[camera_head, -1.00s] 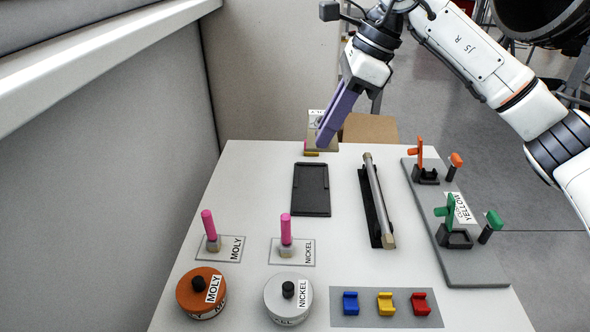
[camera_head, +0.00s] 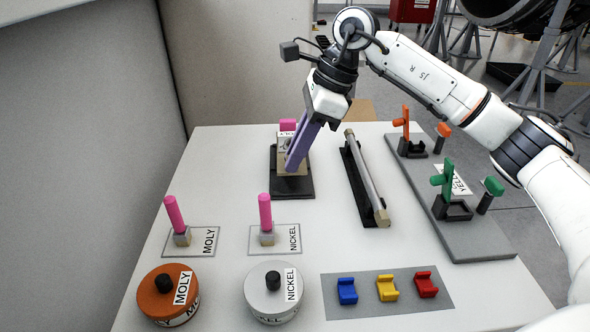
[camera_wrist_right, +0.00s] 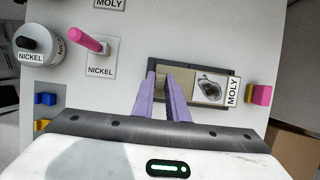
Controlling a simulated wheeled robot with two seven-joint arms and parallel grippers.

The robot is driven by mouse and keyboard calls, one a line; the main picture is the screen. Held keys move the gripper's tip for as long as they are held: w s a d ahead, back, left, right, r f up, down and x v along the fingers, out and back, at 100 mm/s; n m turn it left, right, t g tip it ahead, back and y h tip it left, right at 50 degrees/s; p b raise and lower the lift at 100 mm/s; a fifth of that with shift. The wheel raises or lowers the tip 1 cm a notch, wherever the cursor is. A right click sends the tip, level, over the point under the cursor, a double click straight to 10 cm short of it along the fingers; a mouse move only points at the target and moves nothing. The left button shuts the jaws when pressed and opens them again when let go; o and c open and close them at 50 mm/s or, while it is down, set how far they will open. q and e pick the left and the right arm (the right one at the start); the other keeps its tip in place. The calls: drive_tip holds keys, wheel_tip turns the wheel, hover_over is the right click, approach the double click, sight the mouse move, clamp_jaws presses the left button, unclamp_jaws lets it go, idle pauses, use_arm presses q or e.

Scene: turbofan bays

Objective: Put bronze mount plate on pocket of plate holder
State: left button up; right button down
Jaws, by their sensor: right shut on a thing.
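My right gripper (camera_head: 297,165) is shut on a tan bronze-coloured plate (camera_head: 283,166) that bears a MOLY label and a dark picture. The plate is over the far part of the black plate holder (camera_head: 296,189). In the right wrist view, the plate (camera_wrist_right: 197,86) lies between and beyond my purple fingers (camera_wrist_right: 167,82), with the holder's dark rim (camera_wrist_right: 160,64) around part of it. I cannot tell whether the plate touches the pocket floor. The holder's near end is bare. My left gripper is not in view.
A pink block (camera_head: 288,125) shows just beyond the plate. A rod (camera_head: 367,178) on a black stand is right of the holder. Pink-handled pieces (camera_head: 265,212), round MOLY (camera_head: 168,294) and NICKEL (camera_head: 273,292) weights, and a grey clip mat (camera_head: 347,312) are nearer.

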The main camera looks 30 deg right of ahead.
drive_tip(key=shift+f, duration=1.8)
drive_tip(key=shift+f, duration=0.1)
drive_tip(key=c, duration=1.7)
unclamp_jaws()
drive_tip(key=shift+f, duration=0.1)
drive_tip(key=shift+c, duration=0.2)
drive_tip(key=v, duration=1.2)
